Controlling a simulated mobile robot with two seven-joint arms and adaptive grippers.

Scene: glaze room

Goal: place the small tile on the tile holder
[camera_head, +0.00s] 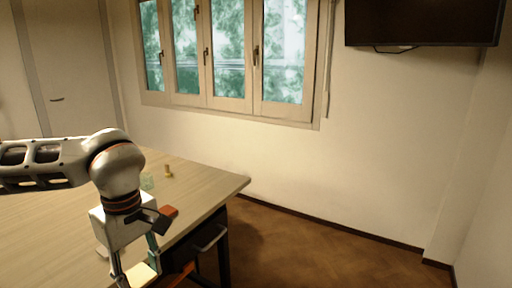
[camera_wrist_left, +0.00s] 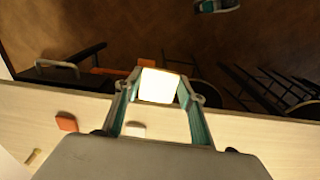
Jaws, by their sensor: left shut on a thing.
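My left gripper (camera_head: 137,268) is shut on a small pale tile (camera_head: 142,275) near the bottom of the head view. In the left wrist view the tile (camera_wrist_left: 158,85) looks bright white between the two fingertips of the left gripper (camera_wrist_left: 160,88). It appears against the dark floor, just past the table edge in that picture. A pale piece (camera_wrist_left: 135,129) lies on the table, partly hidden by the gripper. I cannot tell for sure which thing is the tile holder. My right gripper is not in view.
The wooden table (camera_head: 205,180) fills the left. Dark-framed furniture (camera_wrist_left: 265,90) stands on the floor beyond. Open floor lies right.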

